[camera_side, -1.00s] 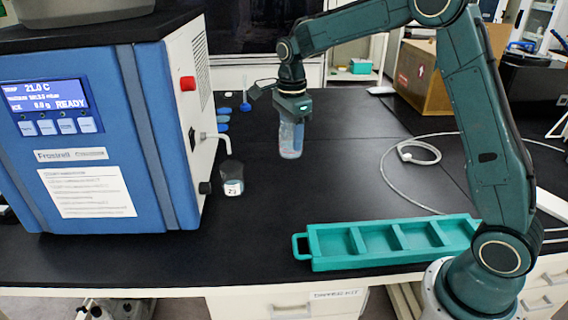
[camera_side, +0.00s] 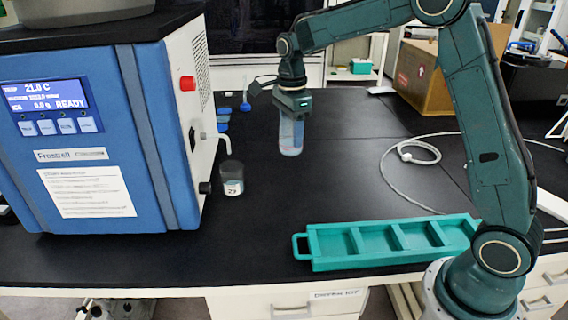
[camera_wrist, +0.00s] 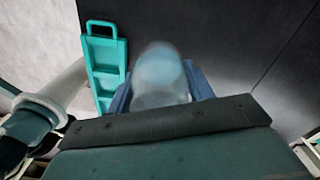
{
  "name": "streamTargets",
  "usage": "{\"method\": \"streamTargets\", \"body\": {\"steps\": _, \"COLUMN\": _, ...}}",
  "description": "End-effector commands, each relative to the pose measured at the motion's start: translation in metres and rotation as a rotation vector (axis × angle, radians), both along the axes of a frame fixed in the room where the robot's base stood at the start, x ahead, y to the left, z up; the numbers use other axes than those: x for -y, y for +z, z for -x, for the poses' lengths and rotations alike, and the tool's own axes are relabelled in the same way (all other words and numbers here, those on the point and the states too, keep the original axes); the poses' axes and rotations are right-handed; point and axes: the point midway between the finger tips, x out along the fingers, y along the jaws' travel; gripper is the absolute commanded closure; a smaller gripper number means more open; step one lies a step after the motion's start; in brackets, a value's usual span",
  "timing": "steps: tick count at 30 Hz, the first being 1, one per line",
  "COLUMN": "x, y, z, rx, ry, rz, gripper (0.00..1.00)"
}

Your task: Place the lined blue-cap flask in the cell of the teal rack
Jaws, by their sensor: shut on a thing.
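My gripper (camera_side: 291,112) is shut on a clear flask (camera_side: 291,138) and holds it upright above the bench, to the right of the blue machine. In the wrist view the flask (camera_wrist: 160,78) sits between the fingers with its pale bluish end toward the camera's far side. Its cap and any lines cannot be made out. The teal rack (camera_side: 303,247) lies near the bench's front edge, with several cells that look empty. It also shows in the wrist view (camera_wrist: 101,32), left of the flask. The gripper is behind and left of the rack, well apart from it.
The blue freeze dryer (camera_side: 110,150) stands at the left. A small labelled container (camera_side: 232,178) is beside its side port. Several blue caps (camera_side: 222,126) lie behind it. A white cable (camera_side: 385,165) curls on the right of the bench. The bench between flask and rack is clear.

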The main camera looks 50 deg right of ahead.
Motion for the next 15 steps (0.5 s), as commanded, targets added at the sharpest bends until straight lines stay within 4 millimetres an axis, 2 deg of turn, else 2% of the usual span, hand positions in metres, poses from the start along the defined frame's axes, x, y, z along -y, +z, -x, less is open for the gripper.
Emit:
{"method": "streamTargets", "body": {"steps": 8, "x": -0.002, "y": 0.003, "z": 0.008, "rx": 0.001, "ry": 0.0, "rz": 0.0, "gripper": 0.75}}
{"method": "streamTargets", "body": {"steps": 15, "x": -0.01, "y": 0.009, "z": 0.038, "rx": 0.001, "ry": 0.0, "rz": 0.0, "gripper": 0.75}}
